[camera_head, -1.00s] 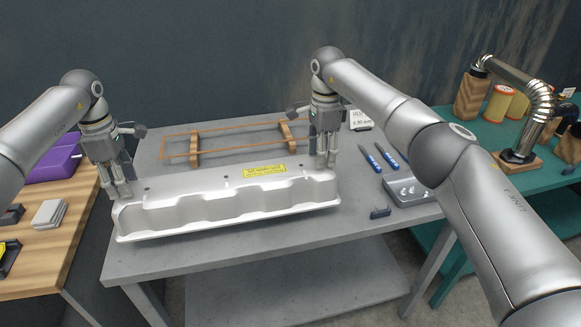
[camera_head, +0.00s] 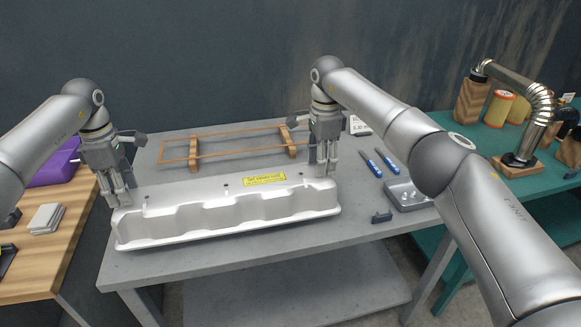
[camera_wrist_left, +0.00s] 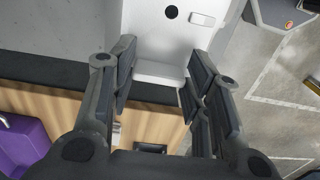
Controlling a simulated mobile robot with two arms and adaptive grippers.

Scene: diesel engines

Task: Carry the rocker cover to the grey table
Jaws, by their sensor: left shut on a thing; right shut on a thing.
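The rocker cover (camera_head: 228,217) is a long silver casting with a wavy side and a yellow label. In the head view it is over the front part of the grey table (camera_head: 262,267); whether it touches the top I cannot tell. My left gripper (camera_head: 120,203) is shut on its left end. My right gripper (camera_head: 322,172) is shut on its right end. In the left wrist view the left fingers (camera_wrist_left: 155,95) stand on both sides of the cover's end (camera_wrist_left: 160,72).
A copper-coloured frame on wooden blocks (camera_head: 193,151) lies behind the cover. Blue-handled tools (camera_head: 371,163) and a grey tray (camera_head: 408,195) are to the right. A wooden table (camera_head: 50,258) stands left, a green table (camera_head: 482,190) with a metal pipe (camera_head: 535,110) right.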

